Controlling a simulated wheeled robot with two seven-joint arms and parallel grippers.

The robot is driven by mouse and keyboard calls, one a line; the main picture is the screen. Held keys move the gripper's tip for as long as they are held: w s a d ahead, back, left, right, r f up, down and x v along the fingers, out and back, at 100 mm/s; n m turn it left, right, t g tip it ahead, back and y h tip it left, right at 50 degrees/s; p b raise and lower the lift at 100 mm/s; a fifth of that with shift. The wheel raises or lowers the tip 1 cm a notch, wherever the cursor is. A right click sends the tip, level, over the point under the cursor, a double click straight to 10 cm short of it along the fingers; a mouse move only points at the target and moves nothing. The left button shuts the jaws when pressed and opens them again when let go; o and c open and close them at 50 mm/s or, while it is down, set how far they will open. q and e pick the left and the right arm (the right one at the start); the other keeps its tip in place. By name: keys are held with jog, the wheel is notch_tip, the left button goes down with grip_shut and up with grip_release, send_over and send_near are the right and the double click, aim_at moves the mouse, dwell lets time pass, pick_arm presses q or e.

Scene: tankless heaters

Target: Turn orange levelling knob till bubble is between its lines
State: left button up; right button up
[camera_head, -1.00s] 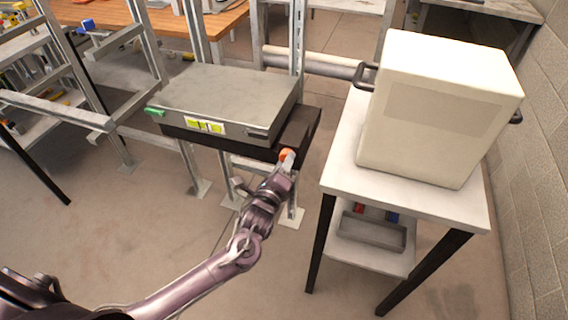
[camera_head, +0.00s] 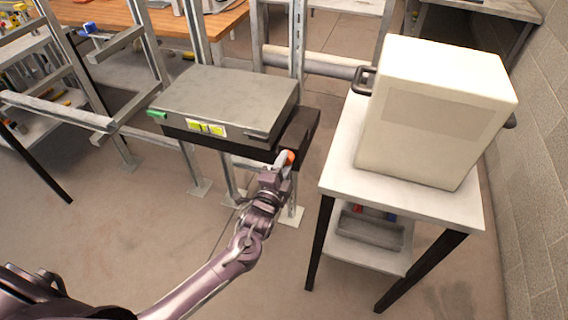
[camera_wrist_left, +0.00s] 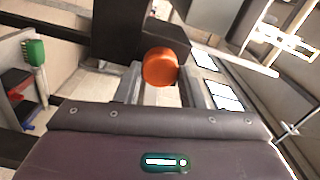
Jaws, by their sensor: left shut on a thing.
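The orange levelling knob (camera_head: 291,157) sits at the front right corner of a grey flat-topped unit (camera_head: 228,92) with a dark base. It also shows in the left wrist view (camera_wrist_left: 160,67), between the two fingers. My left gripper (camera_head: 284,163) is shut on the knob; in the wrist view its fingers (camera_wrist_left: 161,82) lie on either side of it. A yellow-green level window (camera_head: 206,128) is on the unit's front face. It is too small to tell where the bubble lies against its lines. My right gripper is not in view.
A green knob (camera_head: 157,114) sits at the unit's left front corner. A metal frame (camera_head: 298,50) stands behind. A white table (camera_head: 335,180) bearing a large cream box (camera_head: 435,110) is close on the right. Open floor lies in front.

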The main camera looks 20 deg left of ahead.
pick_arm(q)
jog(key=n+p, duration=0.2)
jog(key=n, duration=1.8)
jog(key=shift+a, duration=0.1)
jog(key=shift+n, duration=0.3)
jog(key=o, duration=1)
jog(key=shift+s+a+b, duration=0.15)
jog(key=shift+s+b, duration=0.25)
jog(key=shift+s, duration=3.55)
